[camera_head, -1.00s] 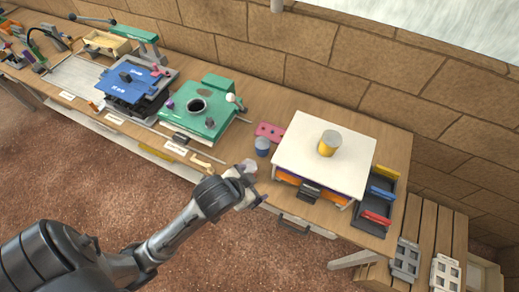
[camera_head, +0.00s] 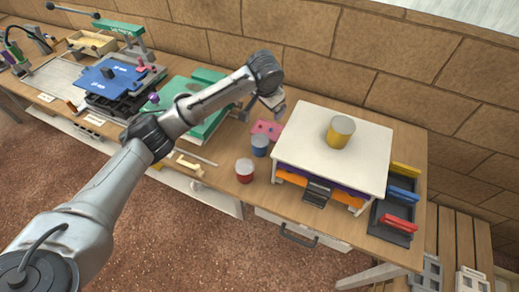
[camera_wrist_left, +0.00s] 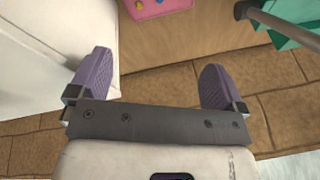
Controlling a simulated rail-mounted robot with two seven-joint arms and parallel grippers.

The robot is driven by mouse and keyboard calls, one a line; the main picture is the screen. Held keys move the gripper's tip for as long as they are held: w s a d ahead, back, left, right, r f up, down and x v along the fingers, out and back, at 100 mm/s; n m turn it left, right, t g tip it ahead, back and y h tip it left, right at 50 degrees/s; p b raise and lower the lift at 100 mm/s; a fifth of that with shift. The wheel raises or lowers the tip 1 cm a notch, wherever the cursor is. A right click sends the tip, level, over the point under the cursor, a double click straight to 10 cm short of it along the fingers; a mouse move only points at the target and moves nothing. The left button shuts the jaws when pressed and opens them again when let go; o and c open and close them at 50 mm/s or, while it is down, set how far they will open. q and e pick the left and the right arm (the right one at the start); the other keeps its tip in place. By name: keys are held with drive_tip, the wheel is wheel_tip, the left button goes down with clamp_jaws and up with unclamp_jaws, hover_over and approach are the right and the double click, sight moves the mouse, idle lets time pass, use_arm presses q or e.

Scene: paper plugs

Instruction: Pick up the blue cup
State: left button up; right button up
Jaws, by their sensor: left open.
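The blue cup (camera_head: 260,146) stands upright on the wooden table, left of the white-topped stand, in the head view. The wrist view does not show it. My left gripper (camera_head: 263,108) is above the back of the table, behind the blue cup and apart from it. In the left wrist view the two purple finger pads of the gripper (camera_wrist_left: 157,65) are spread wide with nothing between them. My right gripper is not in view.
A red cup (camera_head: 244,170) stands just front-left of the blue one. A yellow cup (camera_head: 340,133) is on the white-topped stand (camera_head: 301,130). A pink plate (camera_head: 266,129) lies behind the blue cup. A green device (camera_head: 205,131) is to the left, the brick wall behind.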

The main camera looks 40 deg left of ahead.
sight(260, 140)
use_arm(q)
drive_tip(key=s+f+n+g, duration=0.1)
drive_tip(key=f, duration=0.3)
drive_tip(key=f+n+g+h+b, duration=0.1)
drive_tip(key=f+n, duration=0.1)
drive_tip(key=f, duration=0.2)
drive_tip(key=s+f+n+g+b, duration=0.1)
drive_tip(key=f, duration=0.3)
drive_tip(key=shift+s+a+f+n+h, duration=0.25)
drive_tip(key=shift+s+n+h, duration=0.05)
drive_tip(key=shift+s+h, duration=0.1)
drive_tip(key=shift+f+b, duration=1.05)
drive_tip(key=shift+f, duration=1.6)
drive_tip(key=shift+c, duration=0.4)
drive_tip(key=c, duration=0.9)
